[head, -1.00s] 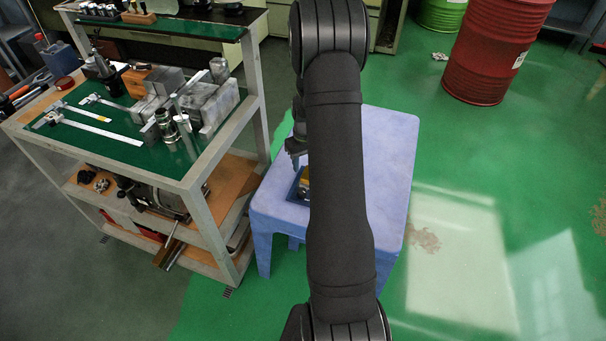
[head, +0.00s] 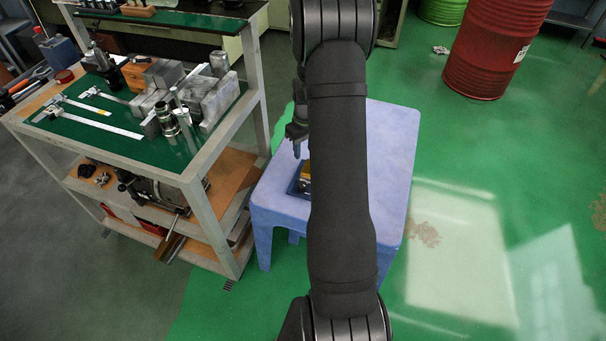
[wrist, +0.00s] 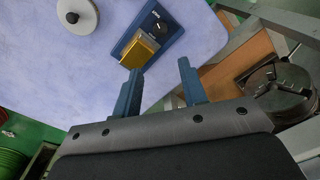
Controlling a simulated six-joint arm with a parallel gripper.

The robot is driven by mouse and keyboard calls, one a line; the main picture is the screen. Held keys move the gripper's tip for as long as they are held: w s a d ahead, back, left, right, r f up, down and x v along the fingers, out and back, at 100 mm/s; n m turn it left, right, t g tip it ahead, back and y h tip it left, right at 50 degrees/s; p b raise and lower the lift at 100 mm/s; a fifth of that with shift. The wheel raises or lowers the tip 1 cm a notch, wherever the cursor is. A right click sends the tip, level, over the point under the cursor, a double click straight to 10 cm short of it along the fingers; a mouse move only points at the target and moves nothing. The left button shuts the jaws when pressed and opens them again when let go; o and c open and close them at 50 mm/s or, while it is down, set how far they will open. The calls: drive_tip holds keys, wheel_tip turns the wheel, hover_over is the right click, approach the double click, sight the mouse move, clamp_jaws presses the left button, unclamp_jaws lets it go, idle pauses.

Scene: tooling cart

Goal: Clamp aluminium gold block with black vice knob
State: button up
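The gold block (wrist: 138,51) sits at one end of a blue vice base (wrist: 165,22) on the pale blue table. In the head view the gold block (head: 306,171) and the blue vice base (head: 297,187) show only partly, because my arm hides the rest.
The blue table (head: 391,150) is mostly clear. A white disc with a dark knob (wrist: 75,17) lies on it in the wrist view. The tooling cart (head: 190,176) stands close on the left with metal blocks and calipers. A red drum (head: 492,50) stands behind.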

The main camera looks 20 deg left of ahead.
drive_tip(key=f, duration=1.7)
drive_tip(key=shift+s+a, duration=0.15)
drive_tip(key=shift+s, duration=0.15)
drive_tip(key=c, duration=0.7)
drive_tip(key=shift+m, duration=0.8)
drive_tip(key=o, duration=0.7)
drive_tip(key=shift+r, duration=0.1)
wheel_tip(320, 180, up, 17)
drive_tip(key=shift+w+d+r, duration=0.15)
drive_tip(key=shift+w+d, duration=0.05)
drive_tip(key=shift+w, duration=0.05)
